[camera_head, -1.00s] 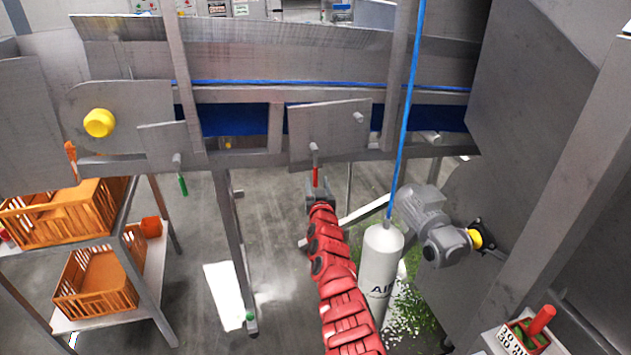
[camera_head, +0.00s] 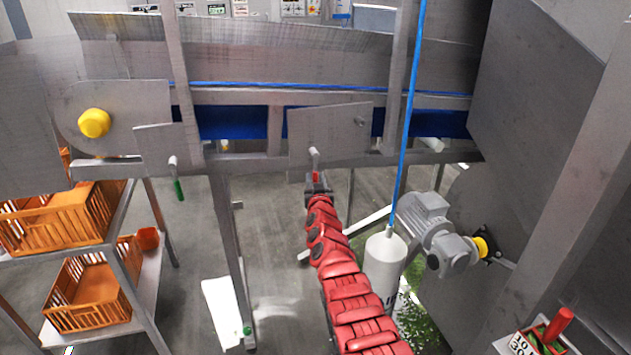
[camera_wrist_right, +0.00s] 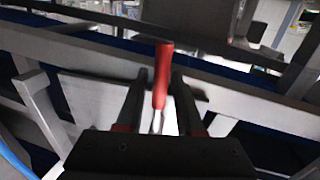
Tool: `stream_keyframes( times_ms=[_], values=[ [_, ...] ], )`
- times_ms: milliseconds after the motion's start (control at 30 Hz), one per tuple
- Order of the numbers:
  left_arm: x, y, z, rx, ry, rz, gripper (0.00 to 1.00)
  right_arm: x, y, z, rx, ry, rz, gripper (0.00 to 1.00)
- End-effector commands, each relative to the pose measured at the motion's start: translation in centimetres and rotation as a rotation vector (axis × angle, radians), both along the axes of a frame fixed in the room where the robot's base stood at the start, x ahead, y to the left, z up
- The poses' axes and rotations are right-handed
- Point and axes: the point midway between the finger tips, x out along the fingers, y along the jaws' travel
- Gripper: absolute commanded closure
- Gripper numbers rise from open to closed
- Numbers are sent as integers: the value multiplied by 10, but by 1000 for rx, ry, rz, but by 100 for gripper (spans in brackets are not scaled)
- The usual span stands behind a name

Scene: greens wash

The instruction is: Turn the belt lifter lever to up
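A lever with a red handle (camera_head: 316,177) hangs down from its pivot on a grey plate (camera_head: 335,130) on the belt frame. My right gripper (camera_head: 318,182) is at this handle, coming from below. In the right wrist view the red handle (camera_wrist_right: 162,78) stands between the two fingers of my right gripper (camera_wrist_right: 158,85), with a gap on each side, so the fingers look open around it. A second lever with a green handle (camera_head: 179,189) hangs down on a plate further left. No lever label is readable. My left gripper is not in view.
A blue belt (camera_head: 235,122) runs behind the frame. A yellow knob (camera_head: 94,123) is at left, above orange crates (camera_head: 85,295) on a rack. A white cylinder (camera_head: 384,262) and a grey motor (camera_head: 437,235) stand close right of my right arm.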

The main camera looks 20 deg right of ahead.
Motion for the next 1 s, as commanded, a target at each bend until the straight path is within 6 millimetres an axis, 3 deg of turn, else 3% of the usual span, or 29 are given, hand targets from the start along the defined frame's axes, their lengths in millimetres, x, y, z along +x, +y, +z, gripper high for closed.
stream_keyframes(
  times_ms=[33, 200, 1000],
  values=[
    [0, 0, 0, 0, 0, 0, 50, 0, 0, 0, 0, 0, 0, 74],
    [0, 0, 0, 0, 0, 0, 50, 0, 0, 0, 0, 0, 0, 100],
    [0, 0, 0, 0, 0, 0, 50, 0, 0, -1, 0, 1, 0, 100]
  ],
)
